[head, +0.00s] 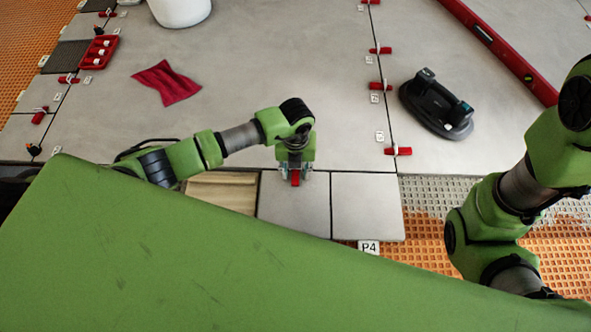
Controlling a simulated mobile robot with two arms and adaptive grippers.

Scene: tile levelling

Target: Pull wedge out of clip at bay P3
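My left gripper (295,176) points down at the seam between the large grey slab and a smaller grey tile (284,214). A red wedge (295,180) shows between its fingers, its near end over the small tile. The fingers and wrist hide the clip and the rest of the wedge. I cannot tell whether the fingers press on the wedge. No P3 label is readable; a P4 label (368,247) lies in front of the neighbouring tile (366,205). My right arm is at the right, its gripper out of view.
Other red wedges sit in clips along the right seam (397,151) and the left side. A black suction lifter (437,104), a red level (497,48), a red cloth (167,83), a white bucket (180,8) and a red tray (98,52) rest on the floor.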

